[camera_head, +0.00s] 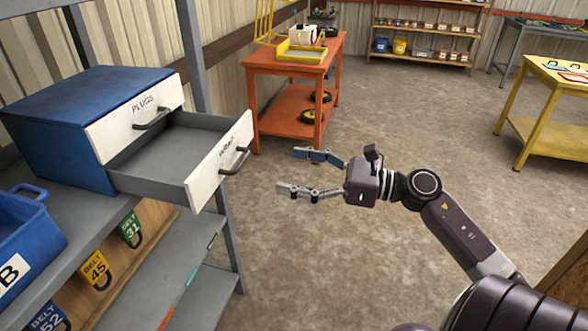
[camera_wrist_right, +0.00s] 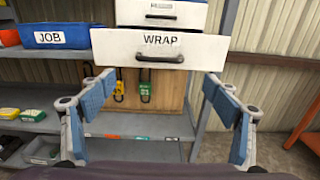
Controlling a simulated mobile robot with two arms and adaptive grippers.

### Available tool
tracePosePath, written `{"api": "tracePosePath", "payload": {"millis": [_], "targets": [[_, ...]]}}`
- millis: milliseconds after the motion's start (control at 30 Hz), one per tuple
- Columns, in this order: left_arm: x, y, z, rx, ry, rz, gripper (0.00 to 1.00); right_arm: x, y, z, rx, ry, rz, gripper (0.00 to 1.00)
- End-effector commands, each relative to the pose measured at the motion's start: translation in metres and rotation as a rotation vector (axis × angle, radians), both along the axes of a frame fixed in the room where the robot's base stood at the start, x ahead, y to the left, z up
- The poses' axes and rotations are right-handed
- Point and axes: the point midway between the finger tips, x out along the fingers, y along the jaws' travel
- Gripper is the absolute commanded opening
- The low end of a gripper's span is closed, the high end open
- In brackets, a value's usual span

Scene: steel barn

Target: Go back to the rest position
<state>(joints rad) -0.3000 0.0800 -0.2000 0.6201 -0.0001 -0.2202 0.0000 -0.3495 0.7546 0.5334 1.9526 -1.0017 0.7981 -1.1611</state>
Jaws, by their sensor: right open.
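My right gripper (camera_head: 305,172) is open and empty in the head view, held in the air to the right of the pulled-out drawer. Its two fingers also show wide apart in the right wrist view (camera_wrist_right: 158,110). The lower drawer (camera_head: 206,165), labelled WRAP, is open and looks empty in the part I see. Its white front with a dark handle faces the gripper in the right wrist view (camera_wrist_right: 205,47), apart from the fingers. The upper drawer (camera_head: 133,120), labelled PLUGS, is shut. My left gripper is not in view.
The blue drawer cabinet (camera_head: 88,85) stands on a grey steel shelf (camera_head: 84,205). A blue bin (camera_head: 28,235) is beside it, and belt tags hang below. An orange cart (camera_head: 290,66) stands behind, a yellow table (camera_head: 545,115) at right. The concrete floor between is clear.

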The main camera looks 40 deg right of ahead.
Motion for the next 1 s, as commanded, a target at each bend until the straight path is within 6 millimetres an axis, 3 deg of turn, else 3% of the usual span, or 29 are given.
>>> {"api": "tracePosePath", "payload": {"millis": [333, 467, 567, 733, 867, 1000], "targets": [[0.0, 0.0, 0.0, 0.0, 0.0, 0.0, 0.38, 0.001, -0.001, -0.001, 0.009, 0.005, -0.004, 0.82], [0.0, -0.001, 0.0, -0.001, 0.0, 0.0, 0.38, 0.011, -0.02, -0.024, 0.159, 0.079, -0.067, 0.82], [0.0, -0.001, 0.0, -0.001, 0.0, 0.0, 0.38, 0.025, -0.051, -0.069, 0.412, 0.205, -0.179, 0.82], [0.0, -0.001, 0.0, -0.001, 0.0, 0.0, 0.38, 0.03, -0.1, -0.188, 0.904, 0.454, -0.417, 0.82], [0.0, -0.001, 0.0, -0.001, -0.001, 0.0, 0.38, 0.013, -0.116, -0.286, 1.216, 0.617, -0.595, 0.82], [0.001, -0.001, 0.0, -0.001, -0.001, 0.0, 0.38, -0.022, -0.114, -0.388, 1.505, 0.765, -0.795, 0.82]]}}
